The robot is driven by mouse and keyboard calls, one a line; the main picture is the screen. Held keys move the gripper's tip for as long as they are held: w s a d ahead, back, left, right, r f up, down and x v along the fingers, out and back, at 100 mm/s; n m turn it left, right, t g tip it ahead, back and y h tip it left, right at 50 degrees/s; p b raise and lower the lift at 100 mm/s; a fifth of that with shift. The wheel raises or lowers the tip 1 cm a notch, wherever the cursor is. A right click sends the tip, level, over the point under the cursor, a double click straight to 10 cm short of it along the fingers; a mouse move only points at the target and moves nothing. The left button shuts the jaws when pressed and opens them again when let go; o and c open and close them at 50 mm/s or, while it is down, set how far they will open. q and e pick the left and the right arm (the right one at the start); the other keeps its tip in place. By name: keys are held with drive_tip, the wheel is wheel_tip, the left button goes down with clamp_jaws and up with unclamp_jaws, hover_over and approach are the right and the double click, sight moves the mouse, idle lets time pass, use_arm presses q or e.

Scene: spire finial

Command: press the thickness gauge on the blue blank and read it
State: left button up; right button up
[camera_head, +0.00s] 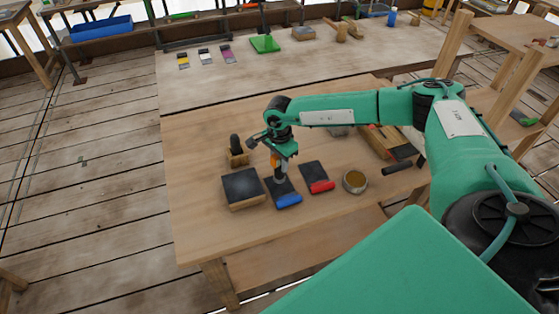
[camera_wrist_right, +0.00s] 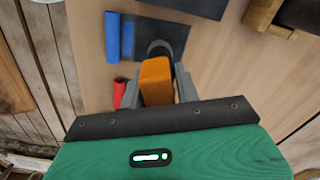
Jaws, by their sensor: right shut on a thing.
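My right gripper (camera_head: 280,157) is shut on an orange thickness gauge (camera_wrist_right: 156,80), which it holds upright above the workbench. The gauge's dark rounded foot is over the dark plate part of the blue blank (camera_head: 288,200). I cannot tell whether the foot touches the plate. In the right wrist view the blue strip of the blue blank (camera_wrist_right: 120,38) lies left of the gauge. No gauge reading is visible. My left gripper is not in view.
A red-ended blank (camera_head: 322,186) lies to the right, then a round tin (camera_head: 355,181). A dark-topped block (camera_head: 243,188) lies left, with a black-knobbed wooden stand (camera_head: 237,150) behind it. The bench's left and front (camera_head: 200,225) are clear.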

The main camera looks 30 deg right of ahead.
drive_tip(key=shift+f, duration=0.25)
drive_tip(key=shift+f+b, duration=0.25)
drive_tip(key=shift+b, duration=0.1)
drive_tip(key=shift+f+b, duration=0.85)
drive_tip(key=shift+f, duration=0.15)
drive_tip(key=shift+s, duration=0.1)
idle(1.1)
drive_tip(key=shift+r+p, duration=1.25)
drive_tip(key=shift+r, duration=1.3)
drive_tip(key=shift+f, duration=0.15)
